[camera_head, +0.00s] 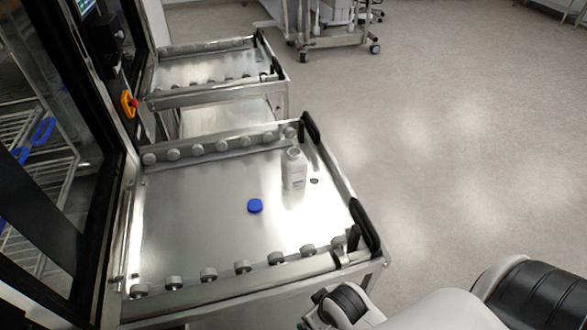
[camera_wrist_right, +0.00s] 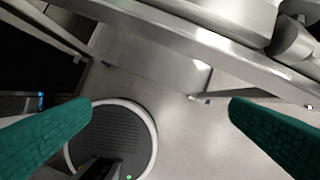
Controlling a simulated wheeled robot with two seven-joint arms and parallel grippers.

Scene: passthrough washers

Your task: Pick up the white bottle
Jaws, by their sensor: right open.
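The white bottle (camera_head: 294,169) stands upright on the steel tray of the near cart (camera_head: 200,215), toward its right side, with no cap visible on its neck. A blue round cap (camera_head: 255,206) lies on the tray to the lower left of the bottle. My right gripper (camera_wrist_right: 160,110) shows two green fingers wide apart with nothing between them. It is low beside the cart frame, away from the bottle, which is not in the right wrist view. My right arm (camera_head: 420,310) shows at the bottom right of the head view, its fingers hidden there. My left gripper is not in view.
Rollers and raised rails edge the near cart, with black handles (camera_head: 366,228) on its right. A second cart (camera_head: 205,70) stands behind it. The floor to the right is clear.

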